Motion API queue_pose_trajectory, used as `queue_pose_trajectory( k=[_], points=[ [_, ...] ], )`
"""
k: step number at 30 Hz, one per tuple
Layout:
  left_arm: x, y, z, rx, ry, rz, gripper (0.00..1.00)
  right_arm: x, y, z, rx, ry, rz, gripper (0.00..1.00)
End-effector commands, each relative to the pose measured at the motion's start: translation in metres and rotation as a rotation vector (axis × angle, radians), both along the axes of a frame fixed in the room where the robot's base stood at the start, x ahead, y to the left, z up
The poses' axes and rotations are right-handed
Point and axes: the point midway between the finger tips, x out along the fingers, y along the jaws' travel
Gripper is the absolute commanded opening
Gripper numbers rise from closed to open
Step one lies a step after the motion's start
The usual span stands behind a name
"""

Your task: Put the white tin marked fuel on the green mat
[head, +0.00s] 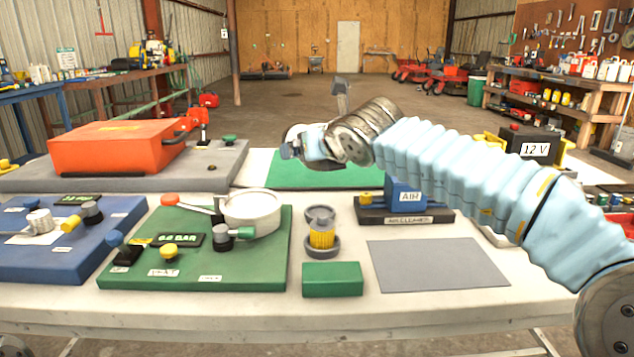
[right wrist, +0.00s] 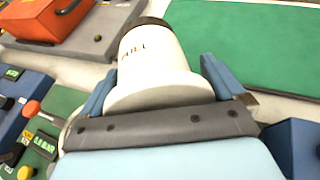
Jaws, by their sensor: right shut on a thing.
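The white tin (right wrist: 158,60) with dark lettering and a dark brown end sits between the blue fingers of my right gripper (right wrist: 160,82) in the right wrist view. The gripper is shut on it. In the head view my right gripper (head: 305,148) is over the table's far part, and only a little of the tin (head: 295,131) shows behind it. The green mat (head: 290,174) lies flat at the back middle of the table, partly hidden by my arm. It also shows in the right wrist view (right wrist: 250,45), to the right of the tin. My left gripper is out of view.
An orange case (head: 118,147) on a grey board stands left of the mat. A green panel (head: 150,272) with a gauge and levers, a blue air cleaner (head: 405,196), a grey sheet (head: 437,265) and a green block (head: 332,279) are nearer. A 12 V battery (head: 535,146) stands at right.

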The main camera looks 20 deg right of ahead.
Motion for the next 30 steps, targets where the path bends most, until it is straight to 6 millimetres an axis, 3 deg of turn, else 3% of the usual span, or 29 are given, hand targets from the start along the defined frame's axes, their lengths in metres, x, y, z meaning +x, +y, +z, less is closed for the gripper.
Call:
queue_pose_trajectory(
  k=[3, 10, 17, 24, 30],
  points=[
    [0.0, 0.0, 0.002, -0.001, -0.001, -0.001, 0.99, 0.027, -0.016, -0.013, 0.003, 0.0, -0.001, 0.43],
    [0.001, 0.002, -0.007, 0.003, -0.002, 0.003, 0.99, 0.055, -0.032, -0.053, 0.0, -0.002, 0.0, 0.43],
    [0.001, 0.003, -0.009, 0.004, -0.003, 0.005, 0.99, 0.065, -0.038, -0.066, 0.001, -0.004, 0.001, 0.43],
    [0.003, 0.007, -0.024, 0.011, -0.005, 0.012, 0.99, 0.069, -0.04, -0.102, 0.0, -0.003, 0.001, 0.43],
    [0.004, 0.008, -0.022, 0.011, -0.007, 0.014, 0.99, 0.069, -0.04, -0.102, 0.0, -0.004, 0.001, 0.43]
  ],
)
